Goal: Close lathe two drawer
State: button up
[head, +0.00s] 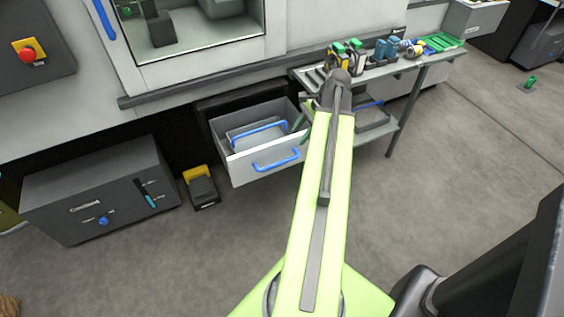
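A light grey drawer (235,163) stands pulled out, low under the lathe's front (205,58). It has a blue handle (276,160) on its front face, and a grey bin with another blue handle (259,133) sits inside it. My yellow-green arm reaches forward from the bottom of the view, just right of the drawer. My gripper (304,118) is near the drawer's right side, partly hidden behind my arm's end. I cannot tell whether it touches the drawer or how far its fingers are apart.
A grey coolant box (95,190) stands on the floor at left, with a yellow-and-black foot pedal (200,186) beside it. A metal bench (385,72) with several tools and parts stands at right. The floor (240,225) before the drawer is clear.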

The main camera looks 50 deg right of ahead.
aim_at(280, 163)
jog(key=b+x, duration=1.3)
jog(key=x, duration=0.2)
jog(key=shift+w+a+f, duration=0.1)
jog(key=shift+f, duration=0.3)
grip_shut()
dwell(0.4)
